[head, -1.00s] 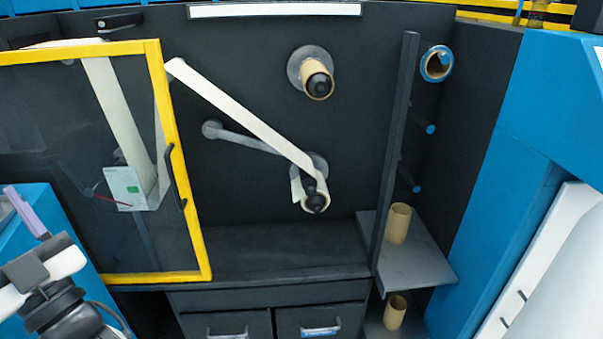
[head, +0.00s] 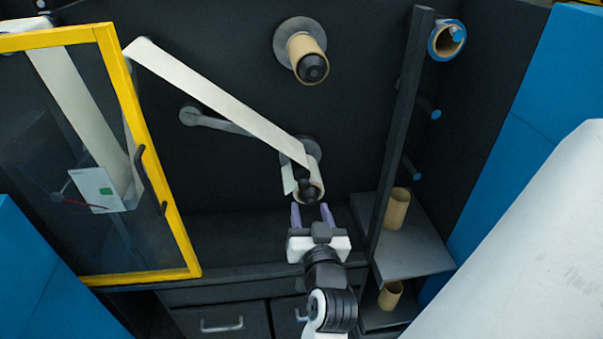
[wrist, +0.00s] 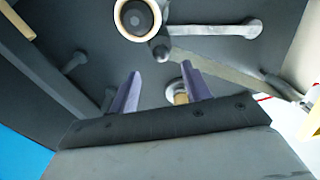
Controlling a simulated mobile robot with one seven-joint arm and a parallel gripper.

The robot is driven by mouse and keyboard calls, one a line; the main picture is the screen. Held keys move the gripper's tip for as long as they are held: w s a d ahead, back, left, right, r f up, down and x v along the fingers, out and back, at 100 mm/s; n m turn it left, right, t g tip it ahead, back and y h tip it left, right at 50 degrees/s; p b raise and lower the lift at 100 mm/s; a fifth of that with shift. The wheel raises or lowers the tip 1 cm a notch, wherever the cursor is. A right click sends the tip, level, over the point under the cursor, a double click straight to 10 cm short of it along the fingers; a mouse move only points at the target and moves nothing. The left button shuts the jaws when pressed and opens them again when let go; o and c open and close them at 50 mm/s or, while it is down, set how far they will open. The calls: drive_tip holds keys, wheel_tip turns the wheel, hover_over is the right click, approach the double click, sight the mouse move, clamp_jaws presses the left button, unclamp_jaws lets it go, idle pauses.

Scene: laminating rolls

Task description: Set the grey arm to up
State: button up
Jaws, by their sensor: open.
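The grey arm (head: 222,123) is on the dark back panel, left of the lower roll. It slants gently down to the right from its rounded left end, and its right part passes behind the white strip. In the wrist view, where the scene looks inverted, the grey arm (wrist: 215,29) shows beside the roll. My gripper (head: 312,214) is open and empty, just below the lower roll in the picture and right of the grey arm. Its two lilac fingers (wrist: 160,72) are apart in the wrist view with nothing between them.
A white strip (head: 205,90) runs from the yellow-framed door (head: 128,105) to the lower roll (head: 316,182). An upper roll (head: 305,48) sits above. A dark post (head: 398,130) and shelf (head: 420,255) with a cardboard core (head: 396,209) stand right.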

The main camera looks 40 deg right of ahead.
sight(303, 175)
drive_tip(key=p+x, duration=0.2)
drive_tip(key=x, duration=1)
drive_tip(key=shift+a+p, duration=0.1)
drive_tip(key=shift+p, duration=0.25)
clamp_jaws()
